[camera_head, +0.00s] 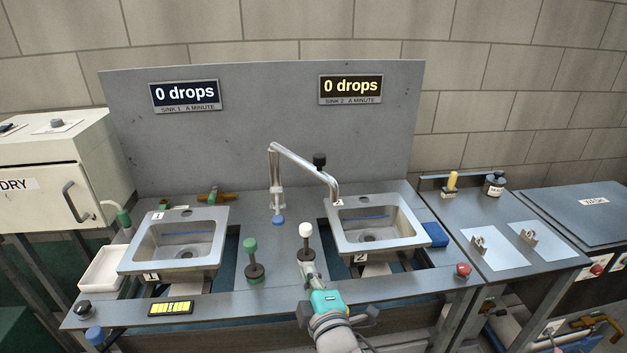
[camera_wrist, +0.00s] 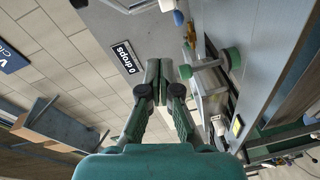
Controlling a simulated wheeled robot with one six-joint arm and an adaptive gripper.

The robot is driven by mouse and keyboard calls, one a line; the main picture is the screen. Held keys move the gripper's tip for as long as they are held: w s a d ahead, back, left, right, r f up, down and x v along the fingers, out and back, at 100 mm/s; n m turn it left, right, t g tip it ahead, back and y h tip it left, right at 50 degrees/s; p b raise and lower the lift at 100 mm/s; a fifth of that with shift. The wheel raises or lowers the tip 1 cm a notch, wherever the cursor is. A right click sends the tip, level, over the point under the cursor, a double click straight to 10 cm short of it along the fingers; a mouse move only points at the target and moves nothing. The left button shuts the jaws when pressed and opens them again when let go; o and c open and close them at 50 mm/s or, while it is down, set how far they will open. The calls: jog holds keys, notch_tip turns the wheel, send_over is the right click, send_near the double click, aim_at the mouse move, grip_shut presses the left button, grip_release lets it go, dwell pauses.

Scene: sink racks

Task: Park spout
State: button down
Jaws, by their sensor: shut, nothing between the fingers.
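The spout (camera_head: 305,164) is a bent silver tube rising from a post between the two sinks. It slants right, and its outlet end is over the rear left rim of sink 2 (camera_head: 412,215). My gripper (camera_head: 307,266) is in front of the spout at the counter's front, near a white-topped lever (camera_head: 305,231), apart from the spout. In the wrist view its fingers (camera_wrist: 159,70) are together and empty.
A green-topped lever (camera_head: 250,245) stands left of the white one. Signs above sink 1 (camera_head: 185,94) and sink 2 (camera_head: 350,87) both read 0 drops. A blue block (camera_head: 435,234) lies right of sink 2, and a red button (camera_head: 463,270) is at the front right.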

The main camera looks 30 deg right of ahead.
jog(key=w+d+r+n+h, duration=0.1)
jog(key=w+d+r, duration=0.15)
jog(key=r, duration=0.45)
jog(key=w+d+r+h, duration=0.1)
jog(key=w+r+h, duration=0.1)
jog(key=w+r, duration=0.3)
send_near(315, 168)
jog(key=w+a+r, duration=0.2)
jog(key=w, duration=0.3)
jog(key=shift+w+d+f, duration=0.1)
jog(key=shift+w+d, duration=0.2)
jog(key=shift+d, duration=0.4)
jog(key=shift+w+d+r, duration=0.1)
jog(key=shift+w+d, duration=0.15)
jog(key=shift+d, duration=0.4)
jog(key=shift+w+d+f, duration=0.1)
jog(key=shift+w+d, duration=0.2)
jog(key=shift+d, duration=0.4)
jog(key=shift+d, duration=0.15)
